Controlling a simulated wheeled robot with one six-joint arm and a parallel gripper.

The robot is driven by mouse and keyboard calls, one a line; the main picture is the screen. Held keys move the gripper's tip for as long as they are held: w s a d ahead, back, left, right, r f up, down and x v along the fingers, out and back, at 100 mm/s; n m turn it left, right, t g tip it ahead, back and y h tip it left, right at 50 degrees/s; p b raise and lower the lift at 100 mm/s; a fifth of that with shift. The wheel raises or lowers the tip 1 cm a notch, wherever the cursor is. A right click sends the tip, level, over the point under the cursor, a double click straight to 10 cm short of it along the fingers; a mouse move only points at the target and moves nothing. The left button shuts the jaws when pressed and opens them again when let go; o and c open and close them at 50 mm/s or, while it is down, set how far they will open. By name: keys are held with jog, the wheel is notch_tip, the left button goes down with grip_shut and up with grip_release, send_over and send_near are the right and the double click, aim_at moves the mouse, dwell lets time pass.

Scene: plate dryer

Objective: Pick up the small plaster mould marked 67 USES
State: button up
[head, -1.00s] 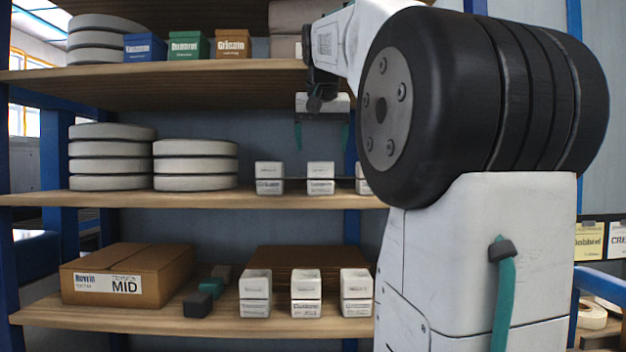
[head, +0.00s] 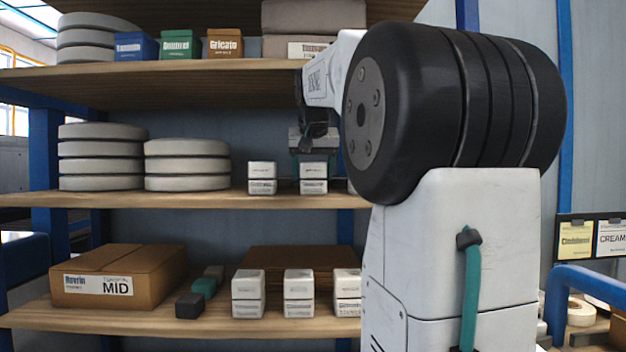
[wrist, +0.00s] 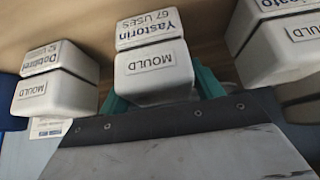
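The small plaster mould marked 67 USES (wrist: 153,68) is a pale two-part block with a dark seam, labelled Yastorin and MOULD. It sits centrally in the wrist view. I take it to be the white block (head: 314,182) under my gripper on the middle shelf in the head view. My gripper (head: 312,152) points down at it, its teal fingers apart. In the wrist view the fingers of my gripper (wrist: 162,92) show on both sides of the mould, partly hidden behind it. Contact cannot be made out.
Similar moulds stand on either side: one marked 52 USES (wrist: 52,88) and another (wrist: 275,45) at right. The upper shelf (head: 200,72) overhangs the middle shelf (head: 150,200). Round grey stacks (head: 187,165) stand left. More white blocks (head: 248,292) and a carton (head: 125,277) are below.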

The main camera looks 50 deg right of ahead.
jog(key=c, duration=0.8)
